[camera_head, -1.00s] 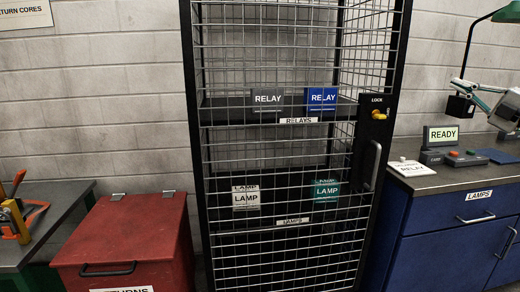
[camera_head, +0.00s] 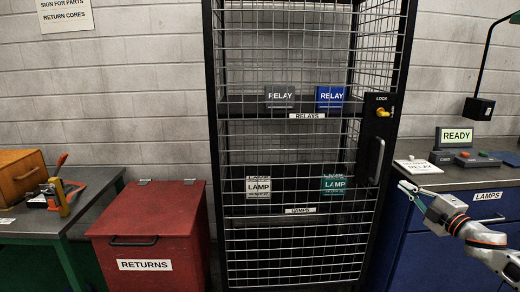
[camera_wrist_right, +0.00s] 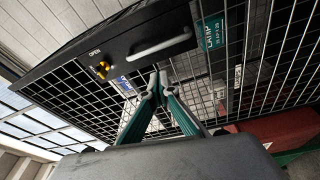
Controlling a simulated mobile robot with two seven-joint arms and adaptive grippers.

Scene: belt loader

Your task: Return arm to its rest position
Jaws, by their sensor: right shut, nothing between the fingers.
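My right gripper (camera_head: 404,190) is in front of the blue cabinet at the right, below the bench top and right of the cage. Its fingers are shut and empty. In the right wrist view the shut fingertips (camera_wrist_right: 158,80) appear against the mesh, apparently clear of the cage handle (camera_wrist_right: 158,43). The cage door is shut, with its handle (camera_head: 376,161) and yellow lock knob (camera_head: 382,112) at its right side. My left arm and gripper are not in view.
The mesh cage (camera_head: 210,120) holds two relay boxes and two lamp boxes behind its wire. A red returns bin (camera_head: 145,215) stands left of it. A grey bench (camera_head: 95,205) is at far left.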

